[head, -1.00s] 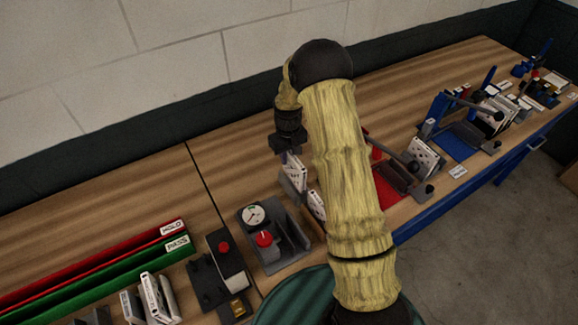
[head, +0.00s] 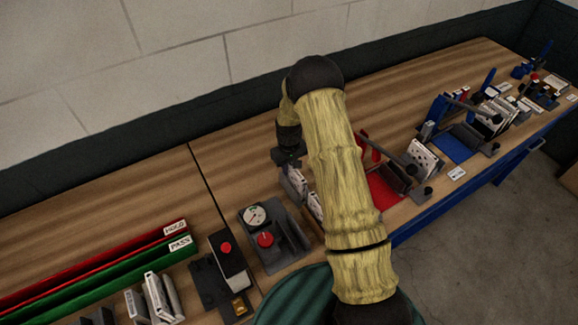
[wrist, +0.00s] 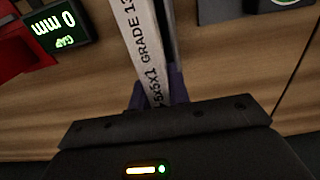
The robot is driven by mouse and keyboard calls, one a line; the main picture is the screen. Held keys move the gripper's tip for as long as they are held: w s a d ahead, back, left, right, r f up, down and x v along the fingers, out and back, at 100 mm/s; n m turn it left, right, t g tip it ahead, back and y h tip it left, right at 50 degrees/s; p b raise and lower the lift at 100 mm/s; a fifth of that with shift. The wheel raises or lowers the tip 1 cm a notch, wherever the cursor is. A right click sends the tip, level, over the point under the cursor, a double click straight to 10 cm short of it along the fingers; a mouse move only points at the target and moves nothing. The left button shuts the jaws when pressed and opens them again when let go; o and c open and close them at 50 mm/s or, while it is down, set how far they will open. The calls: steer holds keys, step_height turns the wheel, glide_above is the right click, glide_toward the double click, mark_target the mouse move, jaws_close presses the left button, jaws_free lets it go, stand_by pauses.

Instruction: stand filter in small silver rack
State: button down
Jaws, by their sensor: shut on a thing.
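A white filter (wrist: 145,45) with dark print on its edge is held between the purple fingertips of my gripper (wrist: 158,88) in the wrist view. In the head view the filter (head: 295,183) hangs below my gripper (head: 290,163), low over the bench beside the gauge fixture. A grey part is close to it there; I cannot tell whether it is the small silver rack or whether the filter touches it. Another white filter (head: 315,205) stands nearby, partly hidden by my arm.
A gauge fixture (head: 268,240) with a red knob and a black box (head: 228,258) with a red button are to the left. Red and green HOLD and PASS channels (head: 100,265) lie farther left. Red and blue stations (head: 460,142) are to the right. The bench behind is clear.

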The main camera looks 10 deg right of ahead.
steer(key=shift+f, duration=0.1)
steer(key=c, duration=1.8)
jaws_free()
steer(key=shift+f, duration=0.1)
steer(key=o, duration=0.5)
step_height(320, 180, up, 12)
steer(key=b, duration=0.5)
steer(key=shift+r, duration=0.2)
